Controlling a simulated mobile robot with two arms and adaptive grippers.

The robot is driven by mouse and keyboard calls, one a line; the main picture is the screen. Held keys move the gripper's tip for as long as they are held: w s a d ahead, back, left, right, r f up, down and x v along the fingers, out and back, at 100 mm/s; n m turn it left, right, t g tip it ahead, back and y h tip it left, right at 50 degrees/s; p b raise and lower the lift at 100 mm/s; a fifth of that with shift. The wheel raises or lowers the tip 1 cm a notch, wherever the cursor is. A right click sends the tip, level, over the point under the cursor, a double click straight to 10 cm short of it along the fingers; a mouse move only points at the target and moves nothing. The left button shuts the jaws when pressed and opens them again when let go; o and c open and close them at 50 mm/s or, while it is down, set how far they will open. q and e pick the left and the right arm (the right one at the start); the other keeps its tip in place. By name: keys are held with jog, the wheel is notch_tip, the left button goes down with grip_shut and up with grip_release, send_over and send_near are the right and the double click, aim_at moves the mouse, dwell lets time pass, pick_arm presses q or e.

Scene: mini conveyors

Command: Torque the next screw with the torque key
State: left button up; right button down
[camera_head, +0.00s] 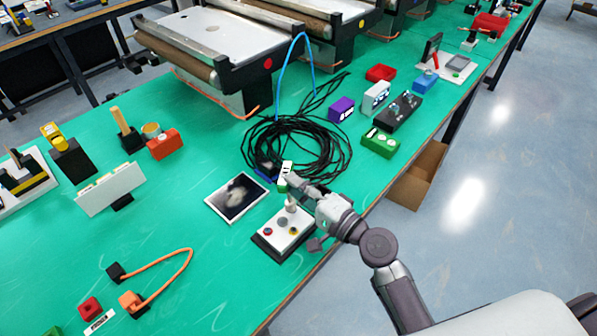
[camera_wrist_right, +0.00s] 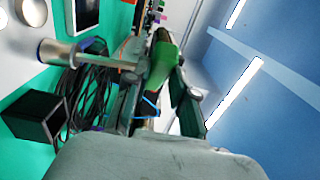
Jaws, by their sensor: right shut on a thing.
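My right gripper (camera_head: 300,188) is over the back edge of a white-topped control box (camera_head: 283,234) with round buttons. In the right wrist view, my gripper's dark fingers (camera_wrist_right: 155,88) are shut around the green handle of a tool, which looks like the torque key (camera_wrist_right: 162,62). Its thin metal shaft runs left to a silver cylinder (camera_wrist_right: 60,53) beside the box's white face (camera_wrist_right: 22,45). I cannot tell whether the tip sits on a screw. No screw is clearly visible. My left gripper is not in view.
A coil of black cable (camera_head: 300,140) lies just behind the box. A photo card (camera_head: 236,197) lies to its left. Conveyors (camera_head: 215,45) stand at the back. Small coloured boxes (camera_head: 380,142) are to the right. The bench's front edge is close to the box.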

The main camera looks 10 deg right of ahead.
jog(key=m+t+h, duration=0.1)
jog(key=m+h, duration=0.1)
jog(key=s+a+m+t+h+p, duration=0.1)
jog(key=h, duration=0.2)
jog(key=m+h+p, duration=0.1)
jog(key=m+h, duration=0.1)
jog(key=h, duration=0.1)
jog(key=shift+s+a+f+m+t, duration=0.2)
jog(key=shift+s+m+t, duration=0.1)
jog(key=shift+t, duration=0.1)
jog(key=shift+d, duration=0.15)
jog(key=shift+r+p, duration=0.1)
jog(key=shift+p, duration=0.2)
